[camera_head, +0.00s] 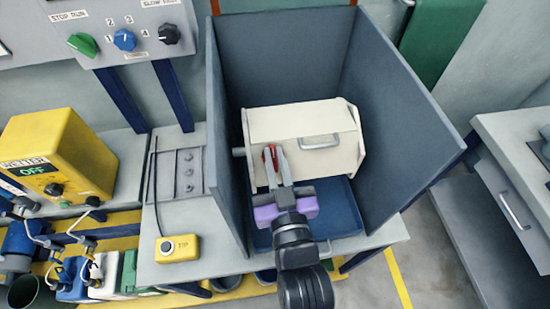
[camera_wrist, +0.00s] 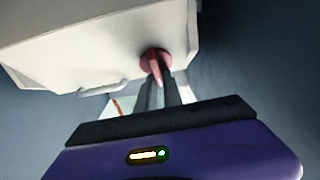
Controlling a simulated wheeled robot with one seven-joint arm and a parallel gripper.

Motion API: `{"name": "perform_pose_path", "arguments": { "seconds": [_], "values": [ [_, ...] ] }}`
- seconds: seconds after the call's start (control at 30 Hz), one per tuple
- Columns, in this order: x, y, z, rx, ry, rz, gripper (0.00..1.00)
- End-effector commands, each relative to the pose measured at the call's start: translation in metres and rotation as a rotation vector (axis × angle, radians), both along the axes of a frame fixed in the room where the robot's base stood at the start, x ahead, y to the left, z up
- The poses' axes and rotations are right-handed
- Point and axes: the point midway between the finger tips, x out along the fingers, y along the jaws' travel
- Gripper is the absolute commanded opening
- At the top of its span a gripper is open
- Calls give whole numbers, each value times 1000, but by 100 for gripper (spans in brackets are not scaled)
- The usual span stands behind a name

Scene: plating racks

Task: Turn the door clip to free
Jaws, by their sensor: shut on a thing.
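The door clip (camera_head: 268,155) is a small red lever on the front of a cream box (camera_head: 285,127), left of its grey handle (camera_head: 320,141). In the wrist view the clip (camera_wrist: 156,57) shows as a red disc with a paler lever on the box's face (camera_wrist: 90,40). My gripper (camera_head: 274,160) reaches the clip from the front. In the wrist view my gripper's fingers (camera_wrist: 161,82) are closed together on the clip's lever. The fingers hide part of the lever, and I cannot read any marking beside it.
Grey-blue panels (camera_head: 390,120) stand left, right and behind the box. A blue tray (camera_head: 338,205) lies under it. A yellow TIP button box (camera_head: 178,248) sits at left on the bench, with a yellow WETTER unit (camera_head: 58,150) beyond. A control panel (camera_head: 122,30) hangs at upper left.

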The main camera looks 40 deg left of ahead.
Motion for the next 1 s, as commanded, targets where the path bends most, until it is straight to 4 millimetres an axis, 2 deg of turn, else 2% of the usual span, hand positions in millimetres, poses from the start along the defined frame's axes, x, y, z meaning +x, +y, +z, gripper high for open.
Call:
{"name": "perform_pose_path", "arguments": {
  "seconds": [0.57, 1.0],
  "values": [
    [-1, 1, -6, -169, -208, 157, 0],
    [-3, 1, -3, -405, -480, 366, 0]
  ]
}}
